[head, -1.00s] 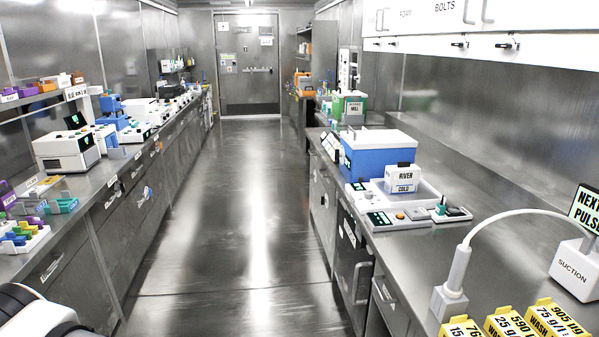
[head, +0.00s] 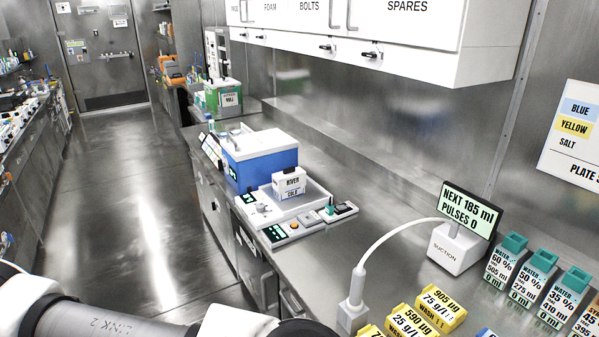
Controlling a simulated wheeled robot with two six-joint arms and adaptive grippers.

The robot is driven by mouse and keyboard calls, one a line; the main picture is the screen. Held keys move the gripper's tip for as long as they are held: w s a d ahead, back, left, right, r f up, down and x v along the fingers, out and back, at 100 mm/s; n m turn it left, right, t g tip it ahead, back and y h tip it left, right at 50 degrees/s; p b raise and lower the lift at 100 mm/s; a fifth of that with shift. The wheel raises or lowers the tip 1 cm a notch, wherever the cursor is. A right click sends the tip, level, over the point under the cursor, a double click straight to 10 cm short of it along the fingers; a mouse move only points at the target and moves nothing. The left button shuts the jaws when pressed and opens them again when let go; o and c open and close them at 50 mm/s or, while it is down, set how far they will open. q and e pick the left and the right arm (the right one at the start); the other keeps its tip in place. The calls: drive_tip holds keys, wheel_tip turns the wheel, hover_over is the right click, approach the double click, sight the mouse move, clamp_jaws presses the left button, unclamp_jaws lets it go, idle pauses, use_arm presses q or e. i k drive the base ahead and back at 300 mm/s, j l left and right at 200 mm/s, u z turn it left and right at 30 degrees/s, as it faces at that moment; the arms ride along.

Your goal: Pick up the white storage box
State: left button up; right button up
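A small white box (head: 289,186) labelled RIVER and COLD is the likely white storage box. It sits upright in the head view, on a white tray-like device (head: 321,196) on the right-hand bench, just in front of a blue cooler (head: 262,163) with a white lid. Neither of my grippers is in view. Part of one of my arms shows at the bottom left, well apart from the box.
The steel bench holds a white suction unit (head: 455,249) with a screen and hose, yellow wash blocks (head: 441,310), and several teal-capped water bottles (head: 504,262). White cabinets (head: 390,40) hang above. The aisle floor (head: 130,215) at left is clear.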

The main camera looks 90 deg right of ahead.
sight(291, 182)
drive_tip(key=i+l+z, duration=0.15)
drive_tip(key=z, duration=0.35)
drive_tip(key=i+l+z, duration=0.25)
drive_tip(key=z, duration=0.2)
drive_tip(key=i+l+z, duration=0.1)
drive_tip(key=i+z, duration=0.15)
drive_tip(key=z, duration=0.25)
drive_tip(key=i+z, duration=0.25)
drive_tip(key=z, duration=0.2)
drive_tip(key=i+z, duration=0.25)
drive_tip(key=z, duration=0.25)
drive_tip(key=i+j+z, duration=0.1)
drive_tip(key=j+z, duration=0.2)
drive_tip(key=z, duration=0.15)
drive_tip(key=j+z, duration=0.25)
drive_tip(key=z, duration=0.2)
